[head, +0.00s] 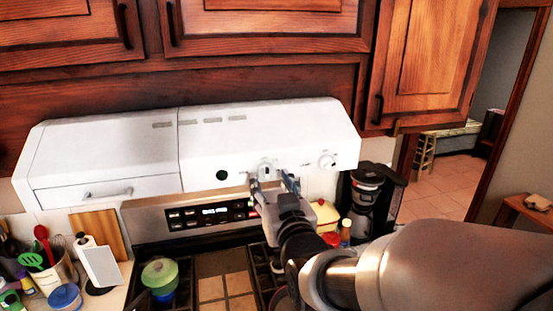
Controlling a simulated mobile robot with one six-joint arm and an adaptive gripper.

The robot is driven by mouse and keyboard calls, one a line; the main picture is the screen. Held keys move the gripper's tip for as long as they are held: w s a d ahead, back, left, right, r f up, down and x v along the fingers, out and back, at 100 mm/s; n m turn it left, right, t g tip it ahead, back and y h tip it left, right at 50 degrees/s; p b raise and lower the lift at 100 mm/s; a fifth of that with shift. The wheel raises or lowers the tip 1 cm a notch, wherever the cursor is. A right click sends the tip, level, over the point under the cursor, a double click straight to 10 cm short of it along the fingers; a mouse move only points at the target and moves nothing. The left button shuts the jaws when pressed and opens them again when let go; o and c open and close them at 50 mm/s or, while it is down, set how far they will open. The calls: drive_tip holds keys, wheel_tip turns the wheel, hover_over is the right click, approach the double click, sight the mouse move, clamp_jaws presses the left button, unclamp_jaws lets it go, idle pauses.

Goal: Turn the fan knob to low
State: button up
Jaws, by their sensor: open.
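A white range hood (90,150) hangs under the wooden cabinets. The markings are too small to read, so I cannot tell which is the fan knob. My gripper (272,180) is open, with its fingers pointing up towards the hood, just below and in front of the middle knob. The lower part of that knob is close to the fingertips in the picture. I cannot tell whether they touch it.
Below is a stove with a control panel (206,214) and a green-lidded pot (160,275). A black coffee maker (370,197) stands to the right, with small bottles (345,233) beside it. Utensils (42,245) crowd the left counter. An open doorway (470,140) is at the right.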

sight(267, 176)
drive_tip(key=shift+x, duration=1.7)
drive_tip(key=shift+c, duration=0.4)
drive_tip(key=c, duration=1)
